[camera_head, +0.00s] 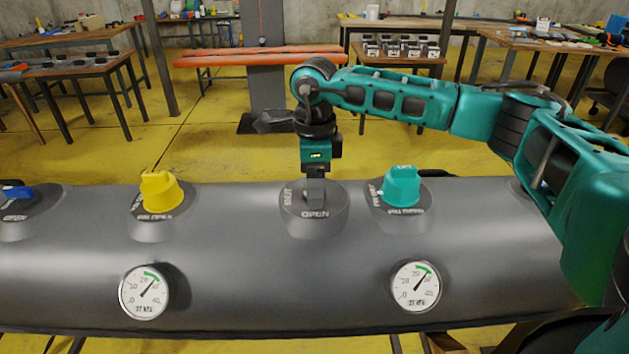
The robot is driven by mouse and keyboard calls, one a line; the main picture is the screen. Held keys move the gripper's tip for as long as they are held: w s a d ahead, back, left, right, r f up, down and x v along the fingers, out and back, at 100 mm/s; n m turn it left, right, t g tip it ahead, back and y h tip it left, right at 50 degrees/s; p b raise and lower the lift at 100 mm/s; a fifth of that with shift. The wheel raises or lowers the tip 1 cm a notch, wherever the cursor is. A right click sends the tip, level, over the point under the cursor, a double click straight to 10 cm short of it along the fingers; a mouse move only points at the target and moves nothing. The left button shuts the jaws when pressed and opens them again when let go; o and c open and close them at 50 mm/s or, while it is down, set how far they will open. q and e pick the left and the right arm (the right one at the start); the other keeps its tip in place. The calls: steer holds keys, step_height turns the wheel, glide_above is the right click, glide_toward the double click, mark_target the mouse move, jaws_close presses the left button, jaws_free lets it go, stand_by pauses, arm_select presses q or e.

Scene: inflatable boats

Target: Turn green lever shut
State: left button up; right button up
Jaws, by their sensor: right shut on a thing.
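A teal-green lever (402,187) stands on a round grey valve base on the right part of the dark grey inflatable tube (230,260). My right gripper (315,192) points down at the valve left of it, the middle valve (315,214), and is shut on its lever. The fingers hide most of that lever, and I cannot tell its colour. "OPEN" is printed at the front of this valve's base and other lettering, partly legible, at its left. The right gripper is apart from the teal-green lever. My left gripper is not in view.
A yellow lever (160,192) and a blue lever (17,192) stand further left on the tube. Two round gauges, left (144,292) and right (416,286), sit on its front side. Worktables and orange tubes (258,57) stand behind, across open yellow floor.

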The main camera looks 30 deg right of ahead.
steer(key=c, duration=0.4)
steer(key=shift+c, duration=0.2)
steer(key=shift+m, duration=0.3)
steer(key=m, duration=0.3)
steer(key=shift+w+a+m, duration=0.2)
steer(key=shift+m, duration=0.1)
steer(key=m, duration=0.3)
steer(key=shift+w+a+m, duration=0.1)
steer(key=shift+w+m, duration=0.1)
steer(key=shift+m, duration=0.1)
steer(key=m, duration=0.5)
steer(key=shift+w, duration=0.4)
steer(key=shift+w+m, duration=0.15)
steer(key=shift+m, duration=1.1)
steer(key=shift+w+m, duration=0.1)
steer(key=shift+m, duration=1.15)
